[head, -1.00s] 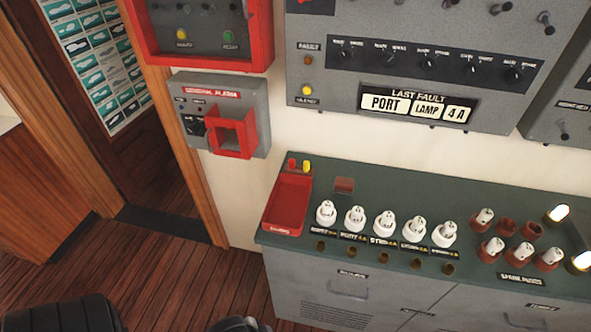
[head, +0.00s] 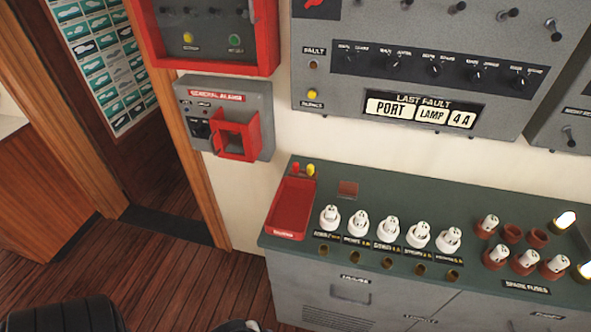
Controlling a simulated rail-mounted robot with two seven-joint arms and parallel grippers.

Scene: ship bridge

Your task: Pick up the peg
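A small red peg (head: 296,169) and a small yellow peg (head: 311,170) stand side by side at the back edge of the red tray (head: 290,207), on the green cabinet top. I cannot tell whether one of these is the task's peg. White fuses stand in a row to the right, the leftmost fuse (head: 329,218) nearest the tray. Neither gripper shows. Only dark rounded parts of my own body show at the bottom edge.
Spare fuses (head: 524,260) stand in brown holders at the right, beside empty holders (head: 512,233) and lit lamps (head: 564,221). Brass-coloured sockets (head: 355,257) line the cabinet's front edge. The general alarm box (head: 226,118) and fault panel (head: 420,75) are on the wall.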

